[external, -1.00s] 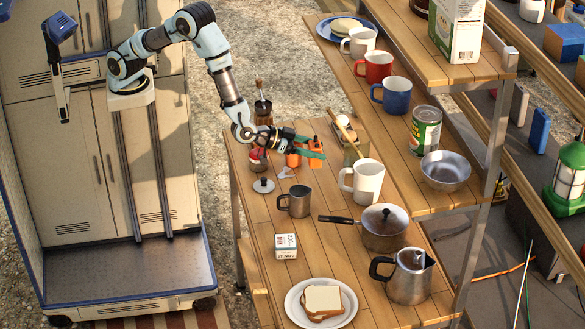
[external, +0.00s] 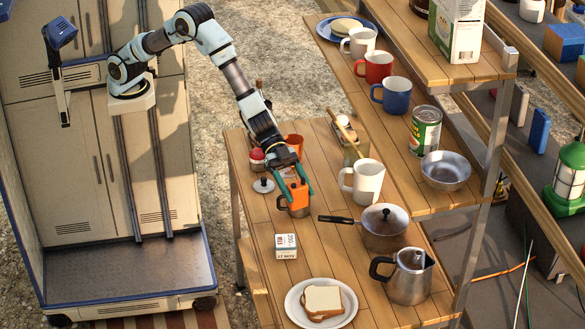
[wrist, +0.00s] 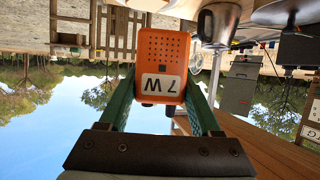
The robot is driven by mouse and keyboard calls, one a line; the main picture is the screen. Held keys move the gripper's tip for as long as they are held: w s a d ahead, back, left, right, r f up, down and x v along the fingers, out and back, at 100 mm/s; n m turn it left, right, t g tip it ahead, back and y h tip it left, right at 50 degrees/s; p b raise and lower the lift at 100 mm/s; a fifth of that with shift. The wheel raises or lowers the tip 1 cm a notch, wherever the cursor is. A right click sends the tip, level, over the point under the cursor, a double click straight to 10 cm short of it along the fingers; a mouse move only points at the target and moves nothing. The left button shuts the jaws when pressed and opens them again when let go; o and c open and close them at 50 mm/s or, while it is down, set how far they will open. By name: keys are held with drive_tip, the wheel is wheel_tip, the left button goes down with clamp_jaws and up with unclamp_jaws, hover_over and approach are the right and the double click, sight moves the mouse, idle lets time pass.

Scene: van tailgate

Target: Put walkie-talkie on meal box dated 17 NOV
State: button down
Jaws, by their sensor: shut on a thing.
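The orange walkie-talkie (external: 298,191) is held between the green fingers of my gripper (external: 295,188) in the external view. In the wrist view the walkie-talkie (wrist: 162,62) shows a dotted speaker grille and a white label reading "7 W", upside down. My gripper (wrist: 160,105) is shut on its sides.
A white mug (external: 367,183) stands to the right. Bare wood (external: 258,215) lies left of the box.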

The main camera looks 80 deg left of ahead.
drive_tip(key=shift+s+d+f+m+g+h, duration=0.15)
drive_tip(key=shift+s+d+f+m+g, duration=0.05)
drive_tip(key=shift+s+m+g, duration=0.3)
drive_tip(key=shift+s+d+f+m+g+h, duration=0.2)
drive_tip(key=shift+s+m+g, duration=0.2)
drive_tip(key=shift+s+g, duration=0.15)
drive_tip(key=s+m+g, duration=0.1)
drive_tip(key=p, duration=0.3)
hover_over(285, 241)
wheel_tip(285, 241, down, 11)
drive_tip(key=shift+r, duration=0.15)
drive_tip(key=shift+b, duration=0.3)
drive_tip(key=shift+c, duration=0.4)
unclamp_jaws()
drive_tip(key=shift+f, duration=0.2)
drive_tip(key=shift+r, duration=0.1)
